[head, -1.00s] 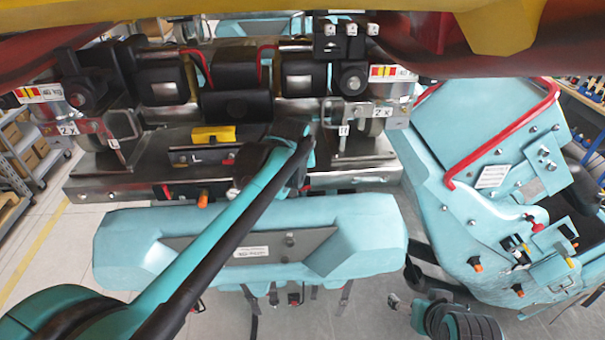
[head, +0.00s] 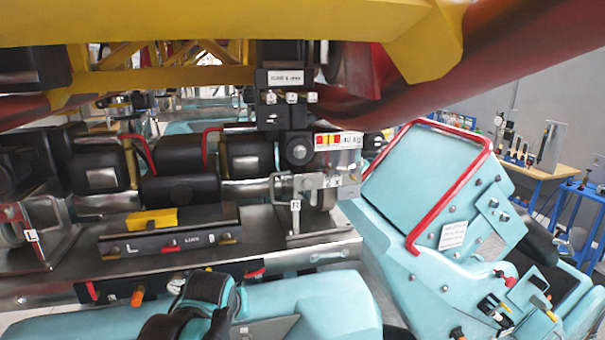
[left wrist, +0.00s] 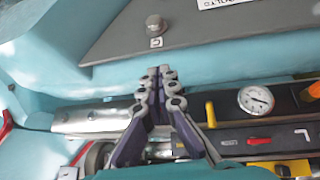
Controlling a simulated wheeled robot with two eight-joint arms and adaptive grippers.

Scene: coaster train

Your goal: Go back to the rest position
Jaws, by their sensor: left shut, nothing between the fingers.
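My left arm (head: 200,300) enters the head view at the bottom, in front of the coaster train's undercarriage and over the teal seat-back panel (head: 300,305). Its fingertips cannot be made out there. In the left wrist view my left gripper (left wrist: 160,76) has its fingertips together with nothing between them. The fingers lie in front of a teal surface, below a grey plate (left wrist: 190,25) with a bolt marked C. Whether they touch it cannot be told. My right gripper is not in view.
A pressure gauge (left wrist: 256,100) and a yellow lever (left wrist: 211,115) are close to the right of the left fingers. A yellow block (head: 152,219) sits on the metal bench. A teal seat with a red bar (head: 450,190) stands to the right. Yellow and red track beams (head: 230,25) hang overhead.

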